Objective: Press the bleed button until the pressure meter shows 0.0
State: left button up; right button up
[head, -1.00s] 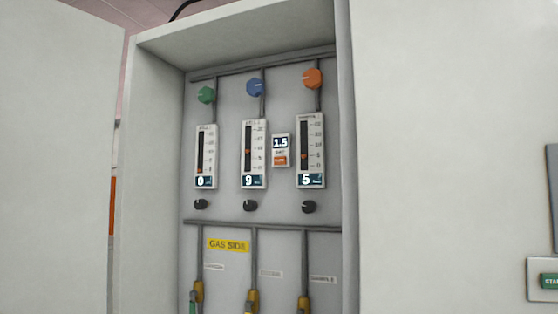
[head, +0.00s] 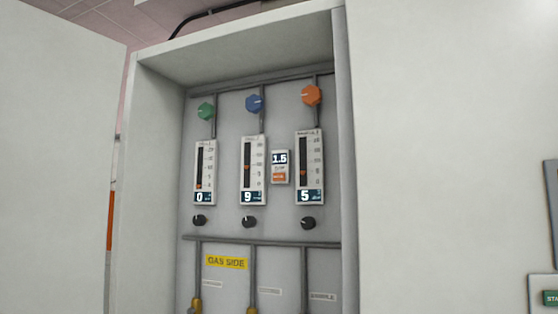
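The pressure meter (head: 280,158) is a small panel inside the open cabinet, between the middle and right flow meters. Its dark display reads 1.5. An orange button (head: 279,177) with small, unreadable lettering sits just below the display and looks like the bleed button. Neither of my grippers shows in the head view, and nothing touches the button.
The left (head: 205,172), middle (head: 253,170) and right (head: 310,166) flow meters read 0, 9 and 5. Green (head: 206,111), blue (head: 254,103) and orange (head: 311,95) knobs sit above, black knobs below. The cabinet door (head: 60,160) stands left.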

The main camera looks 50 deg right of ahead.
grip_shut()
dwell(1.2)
